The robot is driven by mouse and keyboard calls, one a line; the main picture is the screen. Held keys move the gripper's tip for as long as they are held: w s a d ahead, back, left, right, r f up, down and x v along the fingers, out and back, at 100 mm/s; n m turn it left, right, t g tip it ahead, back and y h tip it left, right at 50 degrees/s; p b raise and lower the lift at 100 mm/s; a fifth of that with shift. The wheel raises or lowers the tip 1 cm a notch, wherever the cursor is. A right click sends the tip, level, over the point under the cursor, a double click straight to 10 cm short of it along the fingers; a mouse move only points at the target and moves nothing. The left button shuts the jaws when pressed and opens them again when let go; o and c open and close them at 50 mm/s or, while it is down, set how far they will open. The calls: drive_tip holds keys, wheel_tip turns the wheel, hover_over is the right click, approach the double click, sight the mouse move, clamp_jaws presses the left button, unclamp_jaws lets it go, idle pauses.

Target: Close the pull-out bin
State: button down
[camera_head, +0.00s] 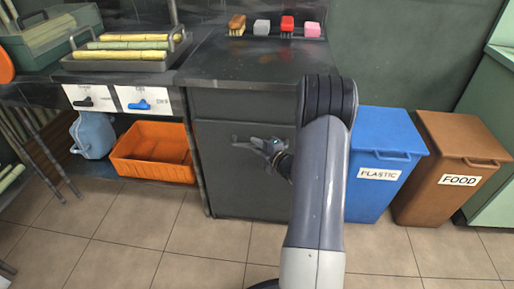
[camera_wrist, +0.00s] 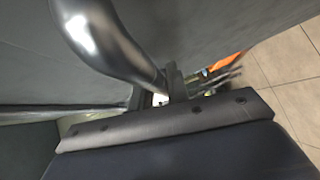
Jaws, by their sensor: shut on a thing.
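The pull-out bin has a dark grey front (camera_head: 232,185) below the dark counter, in the middle of the head view. My gripper (camera_head: 254,145) is in front of its upper part. In the wrist view a thick, curved metal handle (camera_wrist: 108,45) runs down from the top to my gripper (camera_wrist: 174,84). My gripper is shut on the handle. My arm hides the right part of the bin front in the head view. I cannot tell how far the front stands out from the cabinet, and no inside of the bin shows.
A blue PLASTIC bin (camera_head: 376,196) and a brown FOOD bin (camera_head: 435,203) stand to the right. An orange crate (camera_head: 152,168) and a blue jug (camera_head: 92,136) are at the left. Brushes and sponges (camera_head: 262,27) line the counter's back. Tiled floor in front is clear.

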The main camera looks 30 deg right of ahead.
drive_tip(key=c, duration=1.4)
unclamp_jaws()
drive_tip(key=shift+w+d, duration=0.15)
drive_tip(key=shift+w, duration=0.05)
drive_tip(key=shift+o, duration=0.2)
drive_tip(key=p+v, duration=0.1)
drive_tip(key=v, duration=1)
drive_tip(key=shift+p, duration=0.3)
drive_tip(key=shift+f, duration=0.1)
drive_tip(key=b+x, duration=0.1)
drive_tip(key=x, duration=1)
drive_tip(key=shift+b, duration=0.4)
drive_tip(key=shift+s+a+p, duration=0.35)
drive_tip(key=shift+s+a, duration=0.25)
drive_tip(key=shift+s, duration=0.3)
drive_tip(key=shift+s+a+p, duration=0.35)
drive_tip(key=shift+s+a, duration=0.25)
drive_tip(key=shift+s, duration=0.25)
